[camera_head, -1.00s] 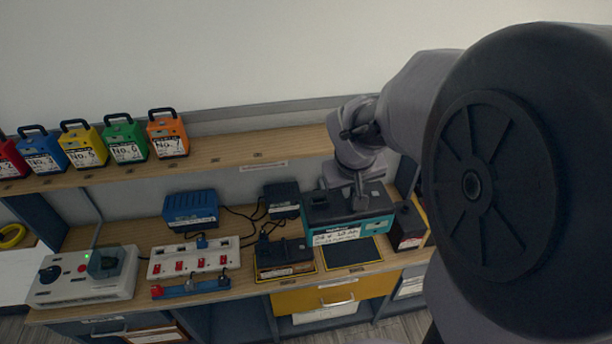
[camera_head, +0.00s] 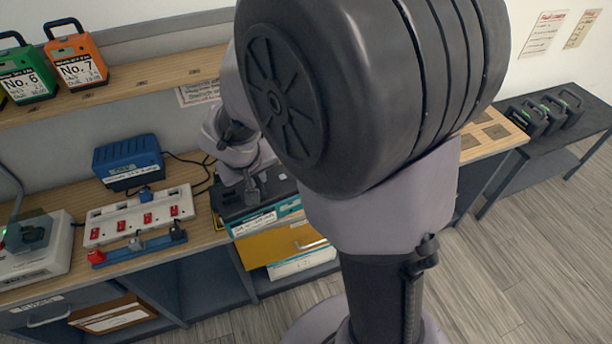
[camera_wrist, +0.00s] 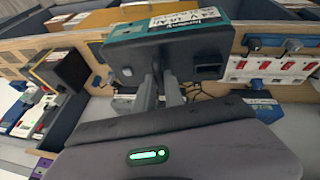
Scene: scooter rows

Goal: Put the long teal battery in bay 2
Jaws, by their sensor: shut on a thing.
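The long teal battery (camera_head: 287,212) has a black top and a white label on its teal side. It hangs from my gripper (camera_head: 253,192) in the head view, low over the bench by the yellow drawer. In the wrist view the battery (camera_wrist: 120,50) fills the top middle, and my gripper (camera_wrist: 160,78) is shut on it, both fingers close together at the battery's black top. The part gripped is partly hidden by the fingers. I cannot make out which place is bay 2.
A white strip with red switches (camera_head: 110,222) and a blue charger (camera_head: 128,160) stand left on the bench. Green (camera_head: 25,75) and orange (camera_head: 75,60) batteries stand on the shelf. A dark table (camera_head: 585,130) with black units is at far right. My arm hides the bench's middle.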

